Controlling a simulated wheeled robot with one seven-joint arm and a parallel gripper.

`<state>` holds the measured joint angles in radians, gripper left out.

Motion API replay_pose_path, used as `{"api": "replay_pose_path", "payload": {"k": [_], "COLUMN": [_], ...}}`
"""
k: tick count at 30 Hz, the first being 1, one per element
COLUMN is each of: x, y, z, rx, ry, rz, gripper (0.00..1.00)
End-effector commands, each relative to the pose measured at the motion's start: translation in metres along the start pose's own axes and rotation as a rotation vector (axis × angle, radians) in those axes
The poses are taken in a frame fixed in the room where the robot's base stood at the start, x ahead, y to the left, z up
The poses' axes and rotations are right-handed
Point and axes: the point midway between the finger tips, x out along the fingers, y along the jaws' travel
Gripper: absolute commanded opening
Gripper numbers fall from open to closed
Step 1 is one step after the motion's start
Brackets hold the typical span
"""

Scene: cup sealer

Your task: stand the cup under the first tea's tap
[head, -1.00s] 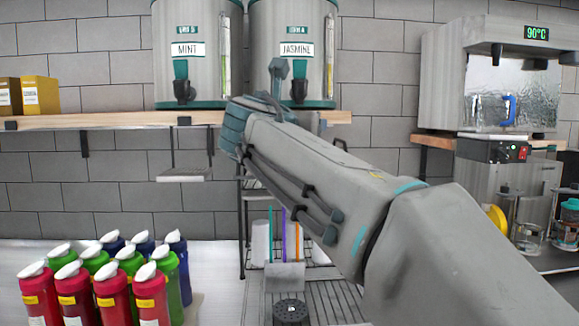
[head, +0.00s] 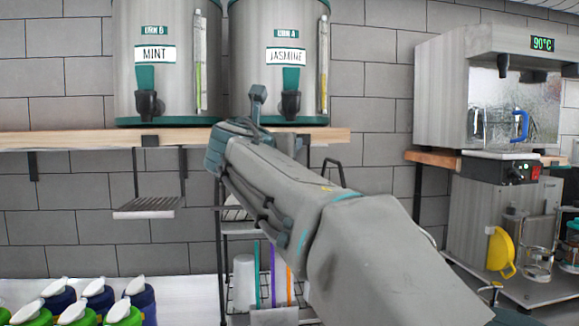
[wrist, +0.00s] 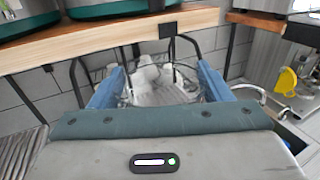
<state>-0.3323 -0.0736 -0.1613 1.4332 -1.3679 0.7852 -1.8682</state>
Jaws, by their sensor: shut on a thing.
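My gripper (wrist: 160,88) shows in the wrist view with its two blue fingers closed on a clear, see-through cup (wrist: 163,92). Whitish shapes show in or through the cup. In the head view my arm hides the fingers and the cup. Two steel urns stand on the upper shelf: the MINT urn (head: 165,20) with a black tap (head: 148,103), and the JASMINE urn (head: 255,25) with its tap (head: 291,103). My wrist is below the JASMINE tap in the picture. Which tea is first is not shown.
A slatted drip tray (head: 147,207) hangs below the MINT urn. The wooden shelf (head: 80,145) runs above it. A wire rack (head: 237,228) stands behind my arm. Bottles (head: 60,300) stand at the lower left, and a 90°C water machine (head: 440,95) at the right.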

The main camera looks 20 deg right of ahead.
Motion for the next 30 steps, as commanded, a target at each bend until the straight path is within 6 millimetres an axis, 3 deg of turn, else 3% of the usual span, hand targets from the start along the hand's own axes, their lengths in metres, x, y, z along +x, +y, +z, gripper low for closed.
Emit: {"api": "replay_pose_path", "payload": {"k": [6,13,22,25,30], "x": [0.063,0.114,0.143,0.140,0.139], "y": [0.000,0.000,0.000,0.001,0.000], "z": [0.003,0.003,0.002,-0.023,-0.036], "rx": [-0.003,-0.002,-0.002,-0.002,-0.001], "ry": [0.002,0.000,0.000,0.001,-0.001], "rz": [-0.004,-0.002,-0.001,0.002,0.001], "gripper": [0.40,0.40,0.40,0.40,0.40]}}
